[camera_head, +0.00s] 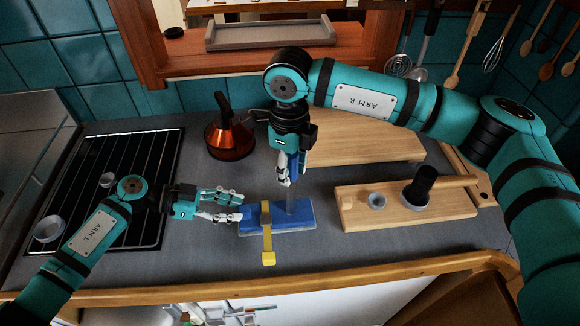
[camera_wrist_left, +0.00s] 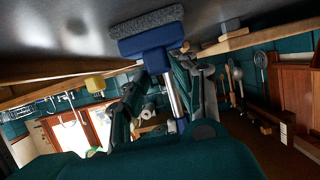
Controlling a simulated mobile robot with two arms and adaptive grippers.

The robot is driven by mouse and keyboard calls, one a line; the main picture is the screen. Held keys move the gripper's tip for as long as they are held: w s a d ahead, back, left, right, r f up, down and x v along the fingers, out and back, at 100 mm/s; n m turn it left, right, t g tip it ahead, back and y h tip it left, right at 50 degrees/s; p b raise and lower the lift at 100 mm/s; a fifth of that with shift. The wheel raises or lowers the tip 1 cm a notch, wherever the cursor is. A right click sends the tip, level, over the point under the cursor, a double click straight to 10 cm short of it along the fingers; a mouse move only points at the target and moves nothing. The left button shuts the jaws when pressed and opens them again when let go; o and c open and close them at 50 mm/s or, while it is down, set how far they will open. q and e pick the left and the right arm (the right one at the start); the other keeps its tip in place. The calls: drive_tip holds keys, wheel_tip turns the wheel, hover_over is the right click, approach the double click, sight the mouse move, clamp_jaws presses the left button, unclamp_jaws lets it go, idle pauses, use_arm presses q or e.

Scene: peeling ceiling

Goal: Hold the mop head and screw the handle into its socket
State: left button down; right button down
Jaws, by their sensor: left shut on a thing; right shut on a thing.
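The blue mop head (camera_head: 298,218) lies on the grey counter, with a yellow piece (camera_head: 267,240) across it. My left gripper (camera_head: 242,205) is shut on the left end of the mop head. In the left wrist view the mop head (camera_wrist_left: 150,42) shows its grey pad. The handle has a blue grip (camera_head: 294,166) and a metal shaft. My right gripper (camera_head: 284,172) is shut on the grip above the mop head. The handle stands about upright, its shaft (camera_wrist_left: 173,98) meeting the mop head in the left wrist view. The joint at the socket is too small to judge.
A black rack (camera_head: 110,185) with small bowls lies left. A copper pot (camera_head: 229,138) stands behind.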

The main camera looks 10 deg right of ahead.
use_arm(q)
drive_tip(key=shift+f, duration=0.1)
use_arm(e)
drive_tip(key=shift+f, duration=0.1)
idle(0.4)
drive_tip(key=m, duration=0.3)
drive_tip(key=shift+f, duration=0.1)
drive_tip(key=shift+m, duration=0.9)
drive_tip(key=shift+m, duration=1.3)
drive_tip(key=c, duration=0.9)
unclamp_jaws()
